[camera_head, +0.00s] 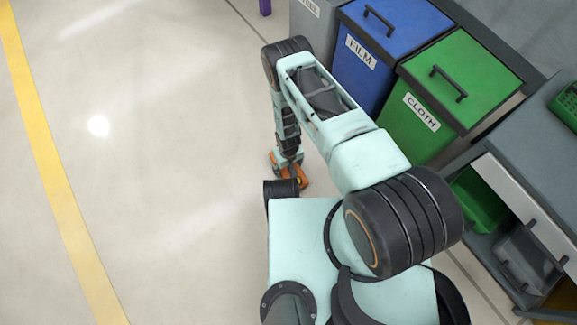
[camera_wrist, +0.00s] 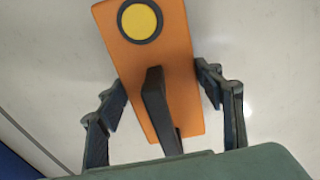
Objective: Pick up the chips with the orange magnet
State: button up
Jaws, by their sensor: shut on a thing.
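The orange magnet (camera_wrist: 181,60) is a flat orange block with a yellow round spot in a dark ring near one end and a black handle (camera_wrist: 155,95) on its face. My gripper (camera_wrist: 163,82) is shut on it, with one dark finger on each side. The exact contact is hard to make out. In the head view, my gripper (camera_head: 289,160) hangs low beneath my arm over the pale floor, and the magnet (camera_head: 301,173) is partly hidden. I see no chips in either view.
A blue FILM bin (camera_head: 362,72), a green CLOTH bin (camera_head: 411,118) and a grey bin (camera_head: 312,22) stand at the upper right. A grey workbench (camera_head: 535,140) is at the right. The floor (camera_head: 150,190) to the left is clear, with a yellow line (camera_head: 50,150).

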jog(key=shift+w, duration=0.1)
dwell(0.6)
jog(key=shift+a+f, duration=0.1)
jog(key=shift+f, duration=0.1)
jog(key=shift+r, duration=0.1)
jog(key=shift+r+p, duration=3.95)
jog(key=shift+r, duration=1.55)
jog(key=shift+r, duration=0.1)
